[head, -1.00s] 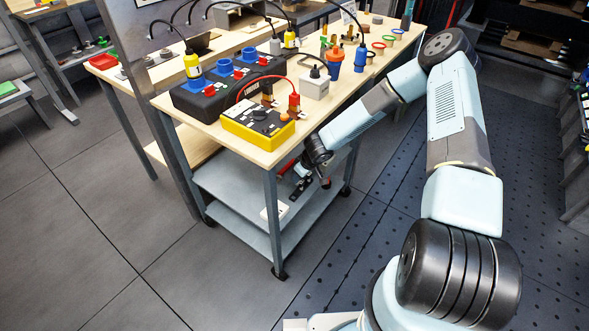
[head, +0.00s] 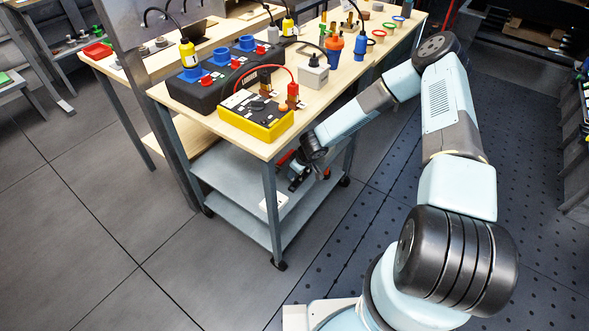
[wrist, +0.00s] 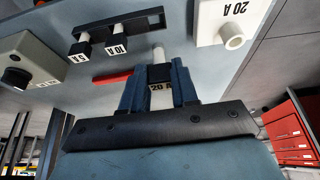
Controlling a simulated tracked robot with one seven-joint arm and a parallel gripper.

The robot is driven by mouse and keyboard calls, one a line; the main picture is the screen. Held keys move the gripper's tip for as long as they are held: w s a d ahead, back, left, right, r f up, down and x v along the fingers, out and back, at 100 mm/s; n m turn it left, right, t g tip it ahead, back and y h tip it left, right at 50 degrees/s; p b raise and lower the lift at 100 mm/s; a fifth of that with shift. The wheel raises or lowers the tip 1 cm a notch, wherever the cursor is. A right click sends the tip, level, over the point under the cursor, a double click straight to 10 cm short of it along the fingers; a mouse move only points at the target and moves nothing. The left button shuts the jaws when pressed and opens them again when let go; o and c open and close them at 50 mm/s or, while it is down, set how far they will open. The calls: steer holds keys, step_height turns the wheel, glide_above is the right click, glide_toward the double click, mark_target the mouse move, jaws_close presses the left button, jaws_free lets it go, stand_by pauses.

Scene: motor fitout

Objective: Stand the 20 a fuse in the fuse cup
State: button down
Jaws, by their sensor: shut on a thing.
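In the wrist view my gripper (wrist: 160,88) is shut on the 20 A fuse (wrist: 158,55), a white pin with a black body and a "20 A" label between the blue fingers. Its white end sticks out beyond the fingertips. A white block marked "20 A" with a short round white tube, which looks like the fuse cup (wrist: 232,40), is at the upper right, apart from the fuse. In the head view my gripper (head: 298,180) is over the cart's lower shelf, and a white block (head: 273,202) lies near the shelf's front edge. The fuse is too small to make out there.
A black rack (wrist: 122,31) holds fuses marked 5 A (wrist: 83,47) and 10 A (wrist: 116,44). A red piece (wrist: 113,76) and a grey box with a black knob (wrist: 25,68) are nearby. The cart's tabletop (head: 262,147) and legs enclose the shelf space.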

steer(key=shift+f, duration=1.9)
steer(key=shift+f, duration=1.35)
stand_by(0.5)
steer(key=c, duration=0.8)
jaws_free()
steer(key=v, duration=1.3)
steer(key=shift+s+d+r, duration=0.1)
steer(key=shift+r, duration=0.15)
